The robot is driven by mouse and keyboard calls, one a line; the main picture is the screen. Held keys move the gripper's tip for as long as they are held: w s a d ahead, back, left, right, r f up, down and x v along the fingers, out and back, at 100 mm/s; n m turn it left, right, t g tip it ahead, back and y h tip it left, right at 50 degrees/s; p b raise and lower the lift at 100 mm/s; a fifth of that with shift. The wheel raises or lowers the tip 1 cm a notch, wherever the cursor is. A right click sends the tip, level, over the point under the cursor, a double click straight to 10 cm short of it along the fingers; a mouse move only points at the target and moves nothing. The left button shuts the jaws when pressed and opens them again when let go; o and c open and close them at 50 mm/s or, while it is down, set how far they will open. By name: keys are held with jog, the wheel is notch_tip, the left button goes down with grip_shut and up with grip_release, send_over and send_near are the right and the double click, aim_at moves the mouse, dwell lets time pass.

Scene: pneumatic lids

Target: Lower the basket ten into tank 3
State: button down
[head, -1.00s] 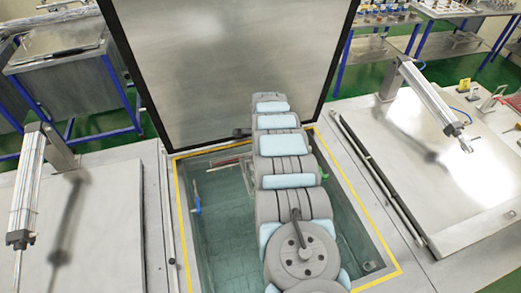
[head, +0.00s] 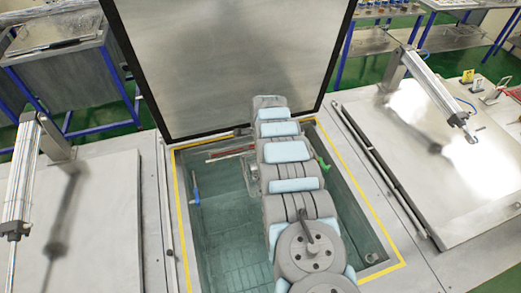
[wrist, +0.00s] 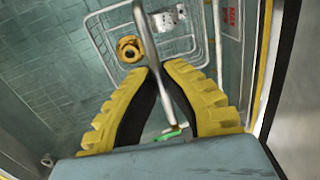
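The open tank (head: 395,262) has a yellow-edged rim and a tiled inside; its large lid (head: 230,65) stands raised behind it. In the wrist view, a white wire basket (wrist: 97,30) holds a yellow ring-shaped part (wrist: 130,48) and a white part (wrist: 168,18). My gripper (wrist: 158,72) has its yellow fingers closed together at the basket's grey handle bar (wrist: 145,30), which runs between their tips. In the head view my arm hides the gripper and most of the basket. The basket's number cannot be read, and its height against the rim is unclear.
Closed lids with cylinders lie left (head: 95,215) and right (head: 460,165) of the tank. A blue fitting (head: 196,188) is on the tank's left inner side, and a green one (head: 324,165) shows right of my arm. A red-lettered label (wrist: 231,18) is beside the basket.

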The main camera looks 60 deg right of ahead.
jog(key=shift+f+b, duration=7.6)
jog(key=shift+f, duration=0.9)
notch_tip(320, 180, down, 14)
jog(key=b, duration=1.5)
jog(key=shift+f, duration=0.15)
jog(key=shift+f+b, duration=0.45)
jog(key=shift+b, duration=0.05)
jog(key=c, duration=1.2)
grip_release()
jog(key=shift+o, duration=0.2)
jog(key=shift+r, duration=0.1)
